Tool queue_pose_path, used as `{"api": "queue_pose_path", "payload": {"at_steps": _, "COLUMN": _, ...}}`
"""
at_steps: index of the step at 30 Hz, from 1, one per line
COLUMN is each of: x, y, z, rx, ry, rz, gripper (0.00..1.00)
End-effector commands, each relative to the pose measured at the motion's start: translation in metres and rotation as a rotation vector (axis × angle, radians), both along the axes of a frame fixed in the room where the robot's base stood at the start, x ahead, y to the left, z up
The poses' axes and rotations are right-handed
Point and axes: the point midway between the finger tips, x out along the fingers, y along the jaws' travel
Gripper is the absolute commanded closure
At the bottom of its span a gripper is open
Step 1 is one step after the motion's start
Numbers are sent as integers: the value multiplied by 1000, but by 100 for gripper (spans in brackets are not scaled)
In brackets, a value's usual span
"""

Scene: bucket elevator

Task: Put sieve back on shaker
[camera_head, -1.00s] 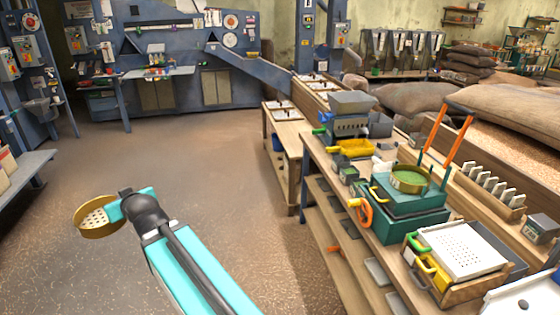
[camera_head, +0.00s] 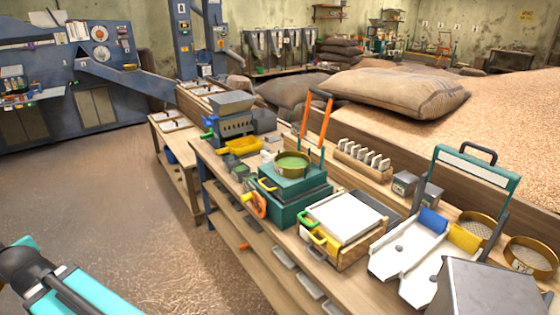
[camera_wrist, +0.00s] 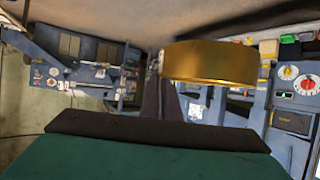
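The sieve is a round brass ring (camera_wrist: 210,62) in the wrist view, in front of my gripper (camera_wrist: 166,92). My gripper appears shut on its rim; the sieve's mesh is not visible there. In the head view the sieve and my gripper are outside the picture; only my arm shows at the lower left. The shaker (camera_head: 290,200) is a teal box on the bench with orange uprights behind it. A brass-rimmed pan with green inside (camera_head: 293,163) sits on top of it. My gripper is away from the bench, apart from the shaker.
The wooden bench (camera_head: 330,284) also holds a grey hopper machine (camera_head: 233,120), a white perforated tray (camera_head: 345,215), a white chute (camera_head: 412,255) and two brass sieves (camera_head: 532,255) at right. Sacks (camera_head: 400,92) and grain lie behind. The floor (camera_head: 120,200) left of the bench is clear.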

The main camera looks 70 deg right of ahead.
Motion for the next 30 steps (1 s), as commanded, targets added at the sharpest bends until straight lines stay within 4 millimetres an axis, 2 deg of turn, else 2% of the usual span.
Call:
{"api": "queue_pose_path", "payload": {"at_steps": 5, "x": 1, "y": -7, "z": -2, "rx": -1, "ry": -1, "rz": -16, "gripper": 100}}
{"api": "queue_pose_path", "payload": {"at_steps": 8, "x": 2, "y": -24, "z": -5, "rx": 0, "ry": -2, "rz": -51, "gripper": 100}}
{"api": "queue_pose_path", "payload": {"at_steps": 11, "x": 2, "y": -52, "z": -10, "rx": 0, "ry": -2, "rz": -107, "gripper": 100}}
{"api": "queue_pose_path", "payload": {"at_steps": 20, "x": -12, "y": -173, "z": -22, "rx": 3, "ry": -2, "rz": -371, "gripper": 100}}
{"api": "queue_pose_path", "payload": {"at_steps": 26, "x": -35, "y": -255, "z": -25, "rx": 4, "ry": -4, "rz": -569, "gripper": 100}}
{"api": "queue_pose_path", "payload": {"at_steps": 30, "x": -58, "y": -311, "z": -25, "rx": 6, "ry": -5, "rz": -716, "gripper": 100}}
